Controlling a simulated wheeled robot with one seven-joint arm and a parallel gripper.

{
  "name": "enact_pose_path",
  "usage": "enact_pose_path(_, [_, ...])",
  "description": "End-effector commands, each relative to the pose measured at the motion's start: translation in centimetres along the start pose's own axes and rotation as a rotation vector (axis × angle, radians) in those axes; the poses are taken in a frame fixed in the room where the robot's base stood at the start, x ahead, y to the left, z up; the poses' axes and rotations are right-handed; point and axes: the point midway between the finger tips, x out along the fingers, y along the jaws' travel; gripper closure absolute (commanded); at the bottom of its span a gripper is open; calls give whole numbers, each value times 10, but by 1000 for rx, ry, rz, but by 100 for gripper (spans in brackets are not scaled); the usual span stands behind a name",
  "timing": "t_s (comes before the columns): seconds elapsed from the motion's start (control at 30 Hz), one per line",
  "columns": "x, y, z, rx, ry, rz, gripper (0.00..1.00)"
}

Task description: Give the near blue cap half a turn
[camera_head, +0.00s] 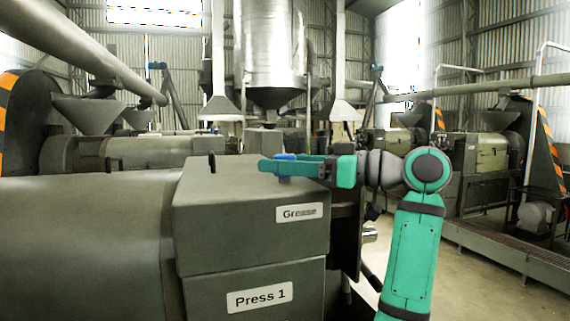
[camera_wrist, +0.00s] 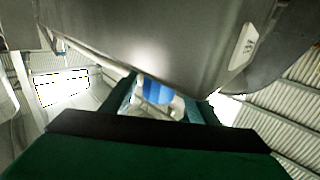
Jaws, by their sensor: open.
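The near blue cap (camera_head: 285,157) sits on top of the grey press housing marked "Grease" and "Press 1". My gripper (camera_head: 272,164) reaches in from the right, level, just above the housing top. Its green fingers are open, one on each side of the cap. The near finger hides part of the cap in the head view. In the wrist view the blue cap (camera_wrist: 157,90) shows between the two fingers. I cannot tell whether either finger touches it.
The press housing (camera_head: 225,222) fills the front, with a dark upright piece (camera_head: 212,163) on its top left. A steel hopper (camera_head: 270,45) and white funnels stand behind. Other presses (camera_head: 487,152) line the right. Floor is clear at lower right.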

Motion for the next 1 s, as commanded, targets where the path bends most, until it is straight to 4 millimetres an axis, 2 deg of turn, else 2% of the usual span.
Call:
enact_pose_path(0.03, [0, 0, 0, 0, 0, 0, 46])
enact_pose_path(0.07, [0, 0, 0, 0, 0, 1, 51])
enact_pose_path(0.2, [-1, 0, 0, 0, 0, 1, 84])
enact_pose_path(0.23, [-1, 0, 0, 0, 0, 1, 87])
enact_pose_path(0.67, [-1, 0, 0, -2, 1, 80, 87])
enact_pose_path(1.0, [-1, 0, 0, -5, 1, 350, 87])
